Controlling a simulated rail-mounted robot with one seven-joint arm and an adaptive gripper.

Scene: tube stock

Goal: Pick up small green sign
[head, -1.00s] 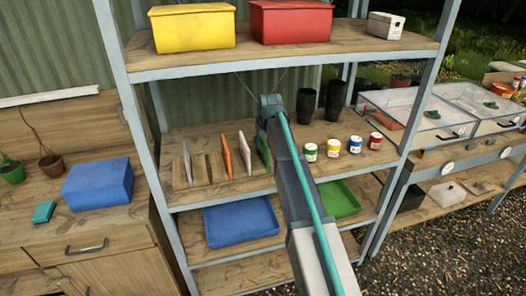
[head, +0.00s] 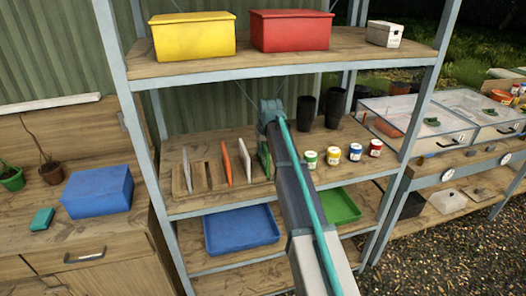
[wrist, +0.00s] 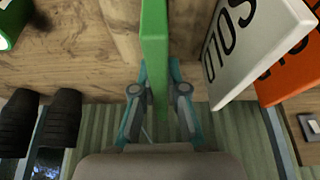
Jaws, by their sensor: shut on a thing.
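The small green sign (head: 265,160) stands on edge at the right end of a row of upright signs on the middle shelf, partly hidden by my arm. In the wrist view the green sign (wrist: 154,40) is seen edge-on between my fingers. My gripper (wrist: 159,78) is shut on it, with a finger on each side. I cannot tell whether its lower edge is clear of the wooden rack (head: 180,193). A white sign with dark lettering (wrist: 250,45) stands just beside it, and an orange sign (wrist: 290,70) is beyond that.
Several paint jars (head: 333,155) stand to the right of my arm. Two black pots (head: 307,112) are behind them. The upper shelf (head: 345,50) with yellow and red boxes is above. A blue tray (head: 240,231) and a green tray (head: 340,205) lie below.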

